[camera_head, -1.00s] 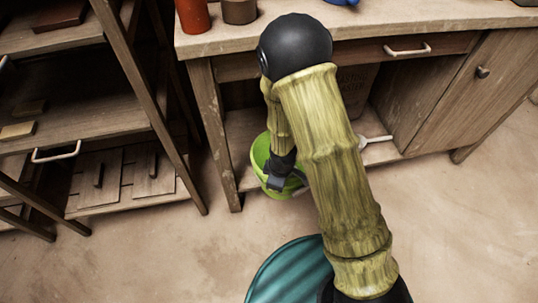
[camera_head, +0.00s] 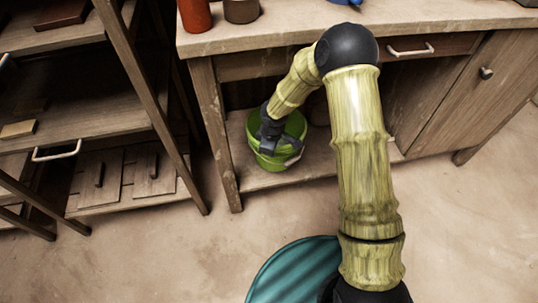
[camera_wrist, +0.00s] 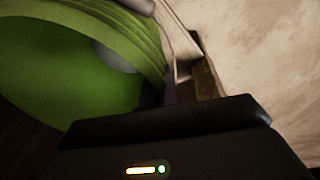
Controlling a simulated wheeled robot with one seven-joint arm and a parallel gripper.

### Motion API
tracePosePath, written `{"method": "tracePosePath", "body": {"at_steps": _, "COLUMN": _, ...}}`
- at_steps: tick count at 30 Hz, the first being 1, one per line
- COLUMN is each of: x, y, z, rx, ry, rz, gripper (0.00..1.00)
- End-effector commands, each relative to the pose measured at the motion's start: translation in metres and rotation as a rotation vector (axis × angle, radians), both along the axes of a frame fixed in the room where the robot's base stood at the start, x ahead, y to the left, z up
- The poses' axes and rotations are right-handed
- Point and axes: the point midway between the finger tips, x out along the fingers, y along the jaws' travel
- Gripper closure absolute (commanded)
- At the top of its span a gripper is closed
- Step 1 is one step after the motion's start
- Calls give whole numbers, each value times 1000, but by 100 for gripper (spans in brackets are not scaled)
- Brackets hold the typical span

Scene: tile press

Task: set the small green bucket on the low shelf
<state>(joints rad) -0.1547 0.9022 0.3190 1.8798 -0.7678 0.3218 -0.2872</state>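The small green bucket (camera_head: 262,158) is at the left end of the workbench's low shelf (camera_head: 319,163), upright or nearly so. Whether its base touches the shelf board I cannot tell. My gripper (camera_head: 270,142) is at the bucket's rim, and its fingers seem shut on it; the fingertips are partly hidden. In the wrist view the bucket (camera_wrist: 60,65) fills the upper left, close to the gripper.
The workbench (camera_head: 290,28) stands over the low shelf, its left leg (camera_head: 218,140) beside the bucket. A red-orange jar (camera_head: 195,15) and a brown pot (camera_head: 241,10) stand on top. A wooden rack (camera_head: 75,100) is at left. The floor (camera_head: 150,255) in front is clear.

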Motion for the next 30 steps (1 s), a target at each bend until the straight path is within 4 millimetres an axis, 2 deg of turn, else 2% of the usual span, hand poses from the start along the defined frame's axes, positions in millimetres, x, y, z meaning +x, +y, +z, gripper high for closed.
{"method": "tracePosePath", "body": {"at_steps": 5, "x": 0, "y": 1, "z": -3, "rx": 1, "ry": -2, "rz": 1, "gripper": 100}}
{"method": "tracePosePath", "body": {"at_steps": 13, "x": 0, "y": 1, "z": -34, "rx": 2, "ry": -3, "rz": 3, "gripper": 100}}
{"method": "tracePosePath", "body": {"at_steps": 26, "x": 0, "y": 1, "z": -37, "rx": 1, "ry": -4, "rz": 3, "gripper": 100}}
{"method": "tracePosePath", "body": {"at_steps": 30, "x": -1, "y": 1, "z": -37, "rx": 1, "ry": -1, "rz": 2, "gripper": 76}}
